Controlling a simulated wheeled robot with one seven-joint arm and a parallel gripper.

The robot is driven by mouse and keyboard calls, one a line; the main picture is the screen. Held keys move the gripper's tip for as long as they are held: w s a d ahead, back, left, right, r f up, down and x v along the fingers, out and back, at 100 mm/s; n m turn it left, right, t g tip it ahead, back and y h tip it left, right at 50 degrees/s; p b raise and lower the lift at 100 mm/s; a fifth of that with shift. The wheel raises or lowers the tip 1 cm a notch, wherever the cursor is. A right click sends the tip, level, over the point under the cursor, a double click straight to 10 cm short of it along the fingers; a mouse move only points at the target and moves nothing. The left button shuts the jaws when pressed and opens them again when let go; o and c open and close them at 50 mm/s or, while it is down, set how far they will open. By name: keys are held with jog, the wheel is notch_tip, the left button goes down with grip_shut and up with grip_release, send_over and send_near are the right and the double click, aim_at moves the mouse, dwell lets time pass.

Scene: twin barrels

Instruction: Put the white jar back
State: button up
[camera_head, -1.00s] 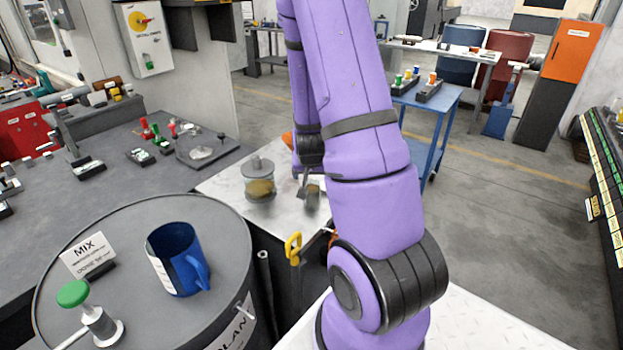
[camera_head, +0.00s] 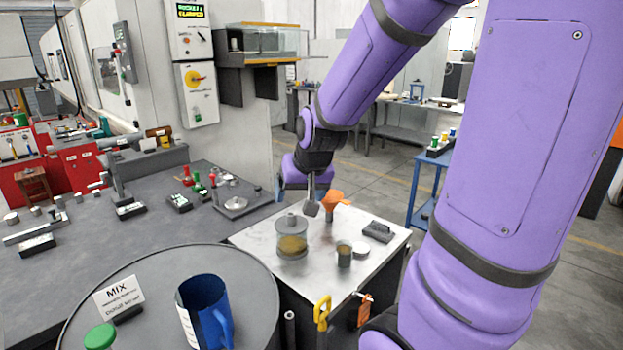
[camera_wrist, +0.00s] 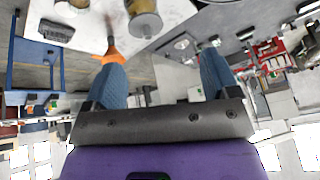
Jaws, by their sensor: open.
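No plainly white jar stands out. On the metal-topped table (camera_head: 258,236) stand a lidded clear jar with yellowish contents (camera_head: 291,240), a small glass jar with brown contents (camera_head: 344,257) and a low pale round piece (camera_head: 360,250), lid or jar unclear. My gripper (camera_head: 312,207) is over the table's far side, behind the lidded jar and beside an orange funnel (camera_head: 333,199). In the wrist view my gripper (camera_wrist: 163,72) has its two blue fingers wide apart with nothing between them. The lidded jar (camera_wrist: 144,20) and funnel (camera_wrist: 111,52) show beyond them.
A grey drum top (camera_head: 150,280) at front left bears a blue mug (camera_head: 204,311), a MIX sign (camera_head: 119,294) and a green knob (camera_head: 99,336). A dark block (camera_head: 378,232) lies on the table's right. A grey bench (camera_head: 90,235) with small fixtures is left.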

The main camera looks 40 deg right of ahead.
jog(key=s+a+r+n, duration=0.2)
jog(key=s+a+r, duration=0.3)
jog(key=s+r, duration=0.1)
jog(key=s+a+r+n+y, duration=0.1)
jog(key=s+a+r+n, duration=0.2)
jog(key=s, duration=0.6)
notch_tip(320, 180, up, 3)
jog(key=a, duration=0.2)
jog(key=shift+s+a+f, duration=0.15)
jog(key=shift+a, duration=0.25)
